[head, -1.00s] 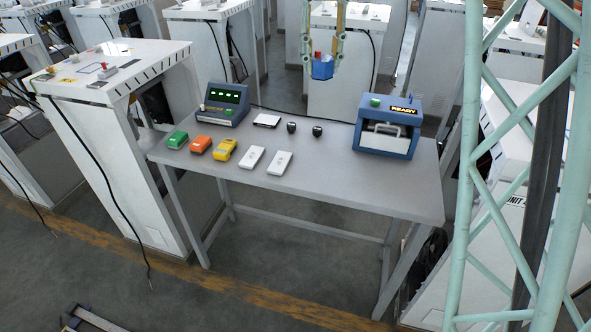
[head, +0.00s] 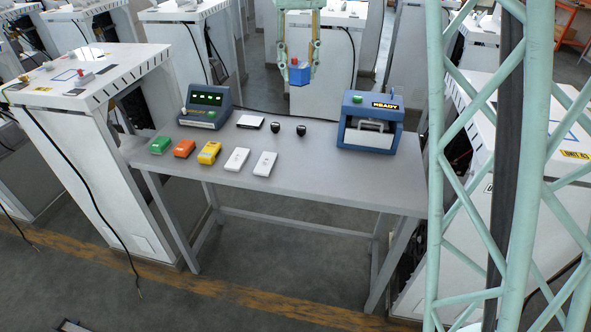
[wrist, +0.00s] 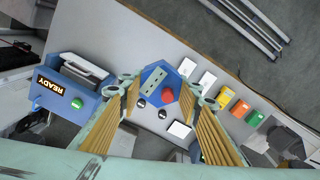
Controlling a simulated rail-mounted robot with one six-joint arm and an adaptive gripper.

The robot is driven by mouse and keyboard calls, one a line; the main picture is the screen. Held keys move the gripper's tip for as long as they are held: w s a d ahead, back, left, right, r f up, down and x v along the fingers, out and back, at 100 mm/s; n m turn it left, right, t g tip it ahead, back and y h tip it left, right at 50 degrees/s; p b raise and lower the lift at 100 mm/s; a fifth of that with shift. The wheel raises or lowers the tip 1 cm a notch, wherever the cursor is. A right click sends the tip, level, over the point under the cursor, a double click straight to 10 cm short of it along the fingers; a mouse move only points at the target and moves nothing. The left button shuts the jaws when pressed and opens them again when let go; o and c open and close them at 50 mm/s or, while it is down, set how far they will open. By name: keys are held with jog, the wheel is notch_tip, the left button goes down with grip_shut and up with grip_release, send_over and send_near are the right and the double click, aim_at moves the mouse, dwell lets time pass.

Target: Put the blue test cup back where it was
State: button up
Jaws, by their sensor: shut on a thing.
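The blue test cup (head: 299,77) is held up in the air at the back of the grey table, between the console and the READY box in the head view. A small red thing shows at its top; in the wrist view this red piece (wrist: 167,95) sits in or on the blue cup (wrist: 154,74). My gripper (head: 299,68) points down and is shut on the cup, with a finger on each side. The wrist view shows the same gripper (wrist: 160,92) around it, clear of the table.
On the table (head: 320,188) stand a blue READY box (head: 370,141), a console (head: 206,107), two dark knobs (head: 288,129), a black-and-white pad (head: 250,122), two white handsets (head: 250,161), and green, orange and yellow devices (head: 184,148). The table's front right is clear.

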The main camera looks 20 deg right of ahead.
jog(key=s+d+f+m+p, duration=0.15)
jog(key=f+m, duration=0.25)
jog(key=f, duration=0.4)
jog(key=s+d+f+m+p, duration=0.1)
jog(key=d+f+m+p, duration=0.15)
jog(key=f, duration=0.45)
jog(key=shift+s+d+f+m+p, duration=0.45)
jog(key=shift+s+f+m+p, duration=0.6)
jog(key=shift+s+f+m, duration=1)
jog(key=shift+s+d+f+m+p, duration=0.4)
jog(key=shift+s+f+m+p, duration=0.8)
jog(key=shift+f, duration=1.3)
jog(key=shift+s+d+f+m+p, duration=0.45)
jog(key=shift+s+f+m+p, duration=0.4)
jog(key=shift+s+f+m, duration=1.15)
jog(key=shift+f, duration=0.3)
jog(key=p, duration=0.2)
send_over(297, 170)
jog(key=shift+w+f, duration=0.1)
jog(key=shift+f, duration=0.6)
jog(key=shift+f, duration=0.15)
jog(key=shift+f+p, duration=0.3)
jog(key=shift+f, duration=1.3)
jog(key=shift+f, duration=0.2)
jog(key=o, duration=1)
